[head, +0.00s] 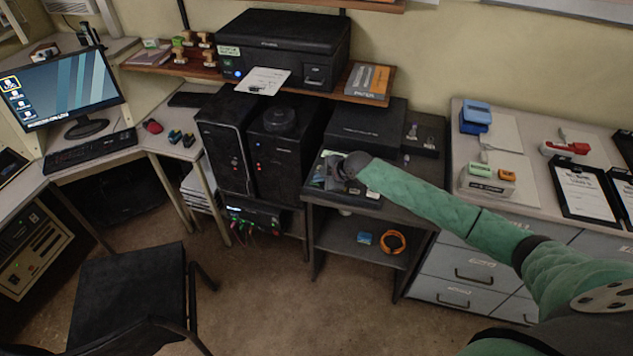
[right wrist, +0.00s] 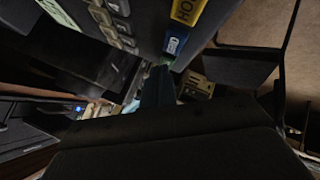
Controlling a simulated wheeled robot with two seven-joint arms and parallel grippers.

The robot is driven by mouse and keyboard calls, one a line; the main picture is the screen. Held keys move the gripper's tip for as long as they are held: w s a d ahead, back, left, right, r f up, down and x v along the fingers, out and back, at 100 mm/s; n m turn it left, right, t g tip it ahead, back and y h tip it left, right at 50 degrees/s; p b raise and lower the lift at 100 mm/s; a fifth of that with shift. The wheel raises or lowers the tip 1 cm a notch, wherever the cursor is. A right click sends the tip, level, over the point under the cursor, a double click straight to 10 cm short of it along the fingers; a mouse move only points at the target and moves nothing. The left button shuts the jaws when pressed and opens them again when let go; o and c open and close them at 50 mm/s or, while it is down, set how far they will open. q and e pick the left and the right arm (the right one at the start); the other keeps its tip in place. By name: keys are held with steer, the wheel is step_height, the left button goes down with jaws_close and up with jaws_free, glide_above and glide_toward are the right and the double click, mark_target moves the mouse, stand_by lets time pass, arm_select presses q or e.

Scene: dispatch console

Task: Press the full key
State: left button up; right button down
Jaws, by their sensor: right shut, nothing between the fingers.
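My right arm reaches in from the right in the head view. Its gripper (head: 338,170) is over a small keyed device (head: 320,180) on the black stand, and hides much of it. In the right wrist view my right gripper (right wrist: 163,72) is shut and empty, with its tips close to the device's key face. That face shows grey keys (right wrist: 114,22), a yellow key (right wrist: 188,11) with dark letters and a blue key (right wrist: 175,41) with a small label. The tips are near the blue key; I cannot tell if they touch. I cannot read any key as "full". My left gripper is not in view.
A black printer (head: 282,47) stands on the wooden shelf behind. Black computer towers (head: 225,140) stand left of the stand. A grey drawer cabinet (head: 470,270) with a stapler (head: 565,148) and clipboards is at right. A black chair (head: 130,290) is at front left.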

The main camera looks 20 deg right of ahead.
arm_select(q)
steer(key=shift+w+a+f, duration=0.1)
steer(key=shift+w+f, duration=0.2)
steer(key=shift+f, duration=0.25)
arm_select(e)
steer(key=shift+f, duration=0.45)
steer(key=shift+w+a+r+p, duration=0.2)
steer(key=shift+a+r+p, duration=0.1)
steer(key=shift+a+r, duration=0.1)
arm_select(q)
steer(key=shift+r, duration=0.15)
arm_select(e)
steer(key=shift+d, duration=0.1)
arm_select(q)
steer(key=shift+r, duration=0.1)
arm_select(e)
steer(key=shift+r, duration=0.15)
steer(key=shift+w+r+p, duration=0.1)
steer(key=shift+r+p, duration=0.6)
steer(key=shift+r, duration=0.2)
steer(key=shift+r+p, duration=1)
steer(key=shift+r, duration=0.75)
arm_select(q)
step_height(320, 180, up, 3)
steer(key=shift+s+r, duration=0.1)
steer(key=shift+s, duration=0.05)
